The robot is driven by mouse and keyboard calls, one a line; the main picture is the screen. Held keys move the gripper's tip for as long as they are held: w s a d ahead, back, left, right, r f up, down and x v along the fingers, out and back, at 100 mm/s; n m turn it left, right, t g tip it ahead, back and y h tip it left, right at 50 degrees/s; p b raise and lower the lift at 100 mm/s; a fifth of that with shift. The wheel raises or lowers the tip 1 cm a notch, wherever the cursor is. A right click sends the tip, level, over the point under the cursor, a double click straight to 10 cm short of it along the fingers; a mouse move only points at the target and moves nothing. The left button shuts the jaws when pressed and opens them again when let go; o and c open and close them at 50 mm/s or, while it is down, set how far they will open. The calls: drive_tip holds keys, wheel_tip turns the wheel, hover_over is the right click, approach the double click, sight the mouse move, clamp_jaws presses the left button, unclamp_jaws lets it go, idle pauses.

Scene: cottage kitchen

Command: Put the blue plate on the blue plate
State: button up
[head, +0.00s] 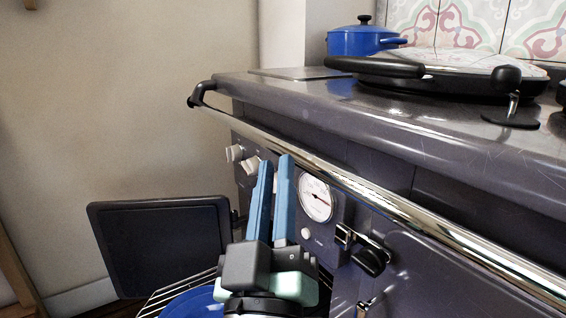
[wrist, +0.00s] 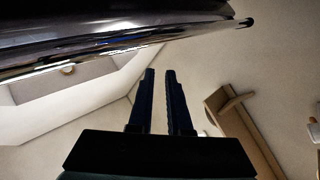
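A blue plate (head: 184,305) shows at the bottom of the head view on a wire rack (head: 160,297). It is cut off by the frame edge and partly hidden behind my gripper. I cannot tell a second blue plate apart from it. My gripper (head: 276,158) points upward in front of the range, with its blue fingers a little apart and nothing between them. The same gripper shows in the wrist view (wrist: 160,72), with a narrow empty gap between its dark fingers. No plate is seen in the wrist view.
A dark range (head: 390,125) fills the right side, with a chrome rail (head: 400,208) along its front close behind my gripper. A dark door (head: 160,245) stands open at the left. A blue pot (head: 358,41) and a large round lid (head: 450,62) are on top.

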drive_tip(key=s+r+m+t, duration=0.1)
drive_tip(key=s+r, duration=0.3)
drive_tip(key=r, duration=0.4)
drive_tip(key=s+r+m+t+y, duration=0.1)
drive_tip(key=s+r+m+t, duration=0.1)
drive_tip(key=r, duration=0.6)
drive_tip(key=shift+s+d+r+m+t+y, duration=0.35)
drive_tip(key=shift+s+m, duration=0.35)
drive_tip(key=shift+s, duration=0.55)
drive_tip(key=shift+r, duration=0.15)
wheel_tip(320, 180, up, 52)
drive_tip(key=p, duration=5.1)
drive_tip(key=shift+f+p, duration=0.25)
drive_tip(key=shift+p, duration=0.1)
drive_tip(key=shift+c, duration=0.2)
